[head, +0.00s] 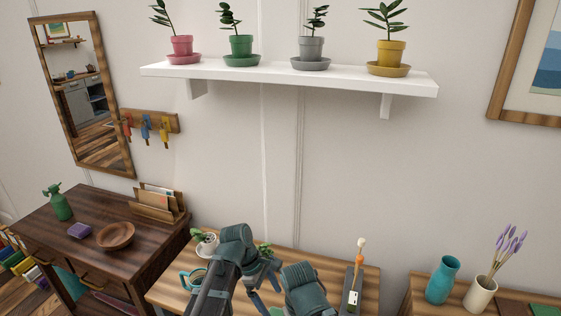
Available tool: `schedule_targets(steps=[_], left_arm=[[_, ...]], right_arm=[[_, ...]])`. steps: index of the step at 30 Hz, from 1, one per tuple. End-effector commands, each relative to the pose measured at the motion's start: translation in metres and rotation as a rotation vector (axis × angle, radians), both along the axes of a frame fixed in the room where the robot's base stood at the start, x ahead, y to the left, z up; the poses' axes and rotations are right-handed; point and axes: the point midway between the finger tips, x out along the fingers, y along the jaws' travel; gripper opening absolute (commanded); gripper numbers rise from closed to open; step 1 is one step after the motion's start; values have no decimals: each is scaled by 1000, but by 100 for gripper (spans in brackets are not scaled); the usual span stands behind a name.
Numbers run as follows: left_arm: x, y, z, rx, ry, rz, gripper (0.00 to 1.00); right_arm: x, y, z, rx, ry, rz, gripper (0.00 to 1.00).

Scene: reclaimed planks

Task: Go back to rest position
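My two dark teal arms rise over the wooden table (180,296) at the bottom centre of the head view. My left gripper (264,289) hangs below the bent wrist, over the table, with two fingers that look apart and nothing visible between them. Only a link of my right arm shows beside it; my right gripper is out of sight.
Behind my arms on the table are a small potted plant (206,243), a teal mug (190,282) and a dark tray (349,292). A white shelf (290,77) with several potted plants hangs above. A desk (60,225) stands left; a teal vase (442,280) stands right.

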Motion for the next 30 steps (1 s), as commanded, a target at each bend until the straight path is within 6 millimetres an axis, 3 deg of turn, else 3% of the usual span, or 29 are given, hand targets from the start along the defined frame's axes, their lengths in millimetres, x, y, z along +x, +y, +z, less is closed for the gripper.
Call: schedule_targets(steps=[1, 3, 12, 25, 30], left_arm=[[-1, -3, -14, 0, 0, -1, 100], [-3, -7, -23, 0, 0, -2, 100], [-7, -20, -53, 0, 1, -1, 100], [-7, -21, -54, 0, 1, 0, 100], [-6, -19, -44, 0, 0, 0, 100]], right_arm=[[0, 0, -14, 0, 0, 0, 100], [0, 0, -23, 0, 0, 0, 100], [0, 0, -53, 0, 0, 1, 100], [0, 0, -54, 0, 0, 1, 100], [0, 0, -44, 0, 0, 1, 100]])
